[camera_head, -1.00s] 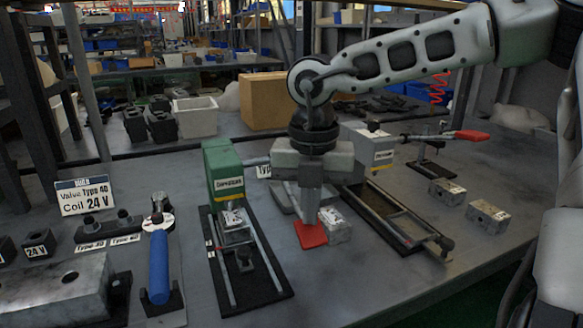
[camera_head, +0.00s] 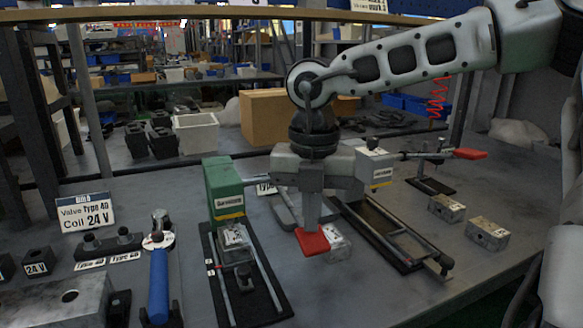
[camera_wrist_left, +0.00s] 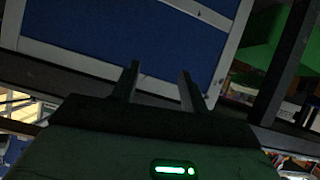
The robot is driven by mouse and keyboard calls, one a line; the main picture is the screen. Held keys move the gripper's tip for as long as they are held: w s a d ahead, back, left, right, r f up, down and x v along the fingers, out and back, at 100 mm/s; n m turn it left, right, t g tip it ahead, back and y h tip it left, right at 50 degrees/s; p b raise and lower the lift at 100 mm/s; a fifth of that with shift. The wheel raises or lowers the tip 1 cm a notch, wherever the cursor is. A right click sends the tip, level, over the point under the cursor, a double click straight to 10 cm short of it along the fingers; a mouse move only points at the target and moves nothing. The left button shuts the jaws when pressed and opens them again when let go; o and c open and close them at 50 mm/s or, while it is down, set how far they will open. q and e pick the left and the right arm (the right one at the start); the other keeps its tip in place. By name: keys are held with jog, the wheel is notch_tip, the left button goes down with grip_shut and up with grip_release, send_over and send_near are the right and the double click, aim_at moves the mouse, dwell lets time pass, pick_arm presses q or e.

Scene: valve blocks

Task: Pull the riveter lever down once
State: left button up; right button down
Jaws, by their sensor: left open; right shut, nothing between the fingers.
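The riveter's red lever handle (camera_head: 312,241) is in the middle of the head view, in front of a grey metal stand. My right gripper (camera_head: 311,222) points down, shut, with its tips at the back edge of the red handle. It looks to touch the handle, though contact is hard to tell. The gripper and wrist hide most of the riveter behind them. A metal block (camera_head: 339,247) lies just right of the handle, partly covered by it. My left gripper (camera_wrist_left: 158,85) is open and empty in the left wrist view, away from the bench objects.
A green-topped fixture (camera_head: 223,188) stands left of the riveter, and a grey fixture on rails (camera_head: 375,165) stands right. A second red handle (camera_head: 468,153) is farther right. Two metal blocks (camera_head: 487,235) lie at right. A blue-handled tool (camera_head: 158,285) stands at left.

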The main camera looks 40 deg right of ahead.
notch_tip(320, 180, up, 3)
jog(key=shift+w+r+p, duration=0.1)
jog(key=shift+p, duration=0.7)
jog(key=shift+r+p, duration=0.5)
jog(key=shift+r, duration=0.25)
jog(key=shift+r+p, duration=0.3)
jog(key=shift+r, duration=0.15)
pick_arm(q)
jog(key=r+p, duration=0.1)
jog(key=p, duration=0.1)
jog(key=r+g+p, duration=0.1)
jog(key=r+p, duration=0.1)
jog(key=shift+w+a+p, duration=0.2)
jog(key=shift+p, duration=0.2)
pick_arm(e)
notch_tip(320, 180, up, 7)
pick_arm(q)
jog(key=shift+f, duration=0.1)
jog(key=shift+s, duration=0.1)
